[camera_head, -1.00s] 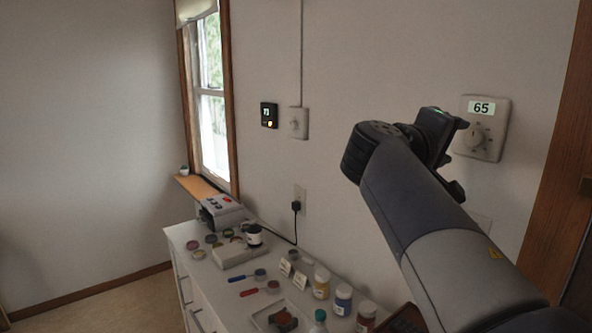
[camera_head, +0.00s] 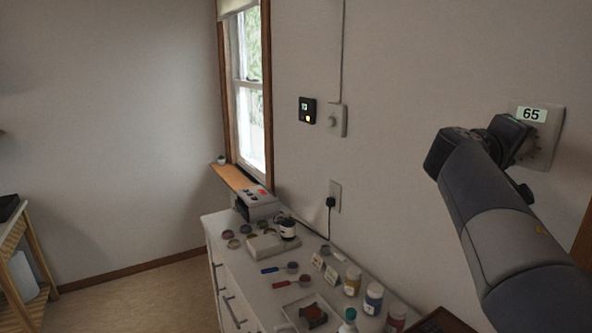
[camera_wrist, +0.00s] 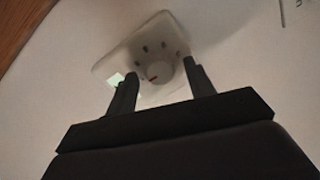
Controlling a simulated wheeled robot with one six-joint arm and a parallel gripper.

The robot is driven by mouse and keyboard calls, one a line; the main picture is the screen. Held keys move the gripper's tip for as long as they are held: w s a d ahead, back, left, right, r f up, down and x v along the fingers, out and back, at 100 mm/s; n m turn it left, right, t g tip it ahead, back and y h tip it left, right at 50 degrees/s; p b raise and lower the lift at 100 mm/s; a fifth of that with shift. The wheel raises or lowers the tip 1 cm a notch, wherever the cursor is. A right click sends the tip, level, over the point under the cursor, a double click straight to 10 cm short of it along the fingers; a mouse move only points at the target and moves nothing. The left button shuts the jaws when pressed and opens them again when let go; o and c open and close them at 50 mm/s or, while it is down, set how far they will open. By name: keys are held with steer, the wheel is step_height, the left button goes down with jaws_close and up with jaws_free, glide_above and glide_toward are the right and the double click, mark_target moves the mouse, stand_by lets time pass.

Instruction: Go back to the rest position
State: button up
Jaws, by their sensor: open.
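My gripper (camera_wrist: 158,88) is open and empty in the wrist view, its two dark fingers spread apart. Beyond the fingers is a white wall dial (camera_wrist: 158,70) with a round knob. In the head view my arm reaches up at the right, and the dial plate (camera_head: 546,140) with a "65" label shows partly behind my gripper (camera_head: 525,160). The fingers are mostly hidden there by the wrist. I cannot tell the exact gap between fingertips and knob.
A white cabinet (camera_head: 254,303) below holds jars (camera_head: 373,298), scoops, small dishes, a grey device (camera_head: 258,204) and a tray (camera_head: 290,312). A small black thermostat (camera_head: 307,110) and a switch (camera_head: 337,120) are on the wall. A wooden rack (camera_head: 22,262) stands far left. Floor between is clear.

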steer(key=f+b+v, duration=0.1)
steer(key=b+v, duration=0.2)
steer(key=v, duration=0.7)
steer(key=w+d+m+p, duration=0.1)
steer(key=d+m+p, duration=0.2)
steer(key=m, duration=0.5)
steer(key=w+d+m+t+p, duration=0.1)
steer(key=w+d+m+p, duration=0.1)
steer(key=m+p, duration=0.3)
steer(key=shift+d+m, duration=0.6)
steer(key=shift+m, duration=1.3)
steer(key=shift+w, duration=0.1)
